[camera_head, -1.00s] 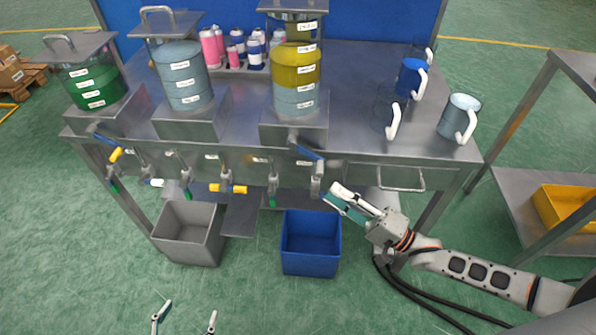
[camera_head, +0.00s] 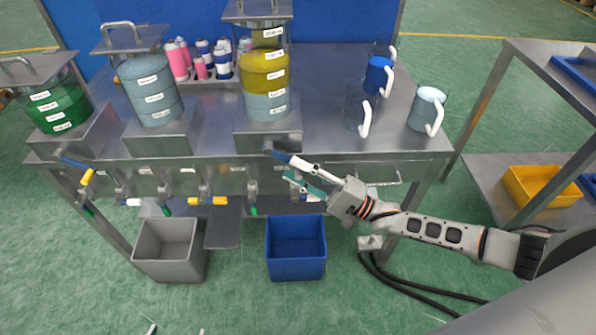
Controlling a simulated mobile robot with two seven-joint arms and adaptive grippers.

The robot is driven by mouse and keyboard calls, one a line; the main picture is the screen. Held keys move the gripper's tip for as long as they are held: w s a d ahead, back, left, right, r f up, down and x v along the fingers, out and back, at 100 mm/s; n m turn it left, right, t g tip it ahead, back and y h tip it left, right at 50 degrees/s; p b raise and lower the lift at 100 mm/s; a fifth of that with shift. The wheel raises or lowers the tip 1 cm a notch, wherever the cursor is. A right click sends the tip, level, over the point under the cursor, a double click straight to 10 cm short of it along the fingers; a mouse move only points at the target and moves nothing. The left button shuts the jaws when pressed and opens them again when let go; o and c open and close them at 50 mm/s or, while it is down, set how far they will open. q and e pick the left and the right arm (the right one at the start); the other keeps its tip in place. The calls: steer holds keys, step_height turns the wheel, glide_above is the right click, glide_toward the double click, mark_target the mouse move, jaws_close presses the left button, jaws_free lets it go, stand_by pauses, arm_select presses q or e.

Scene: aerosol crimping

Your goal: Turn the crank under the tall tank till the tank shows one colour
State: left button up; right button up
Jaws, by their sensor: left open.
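The tall tank (camera_head: 265,78) stands in the middle of the bench and shows a yellow layer above a pale blue-grey layer. The crank's grip is not clearly visible behind the fingers. My left gripper (camera_head: 176,330) is open at the bottom edge, far from the bench, with only its fingertips showing.
A green tank (camera_head: 57,108) and a blue-grey tank (camera_head: 152,92) stand to the left. Several mugs (camera_head: 427,108) stand on the bench's right. A grey bin (camera_head: 170,248) and a blue bin (camera_head: 296,247) are on the floor. Taps line the bench front.

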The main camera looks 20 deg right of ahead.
jaws_close()
steer(key=shift+f, duration=0.1)
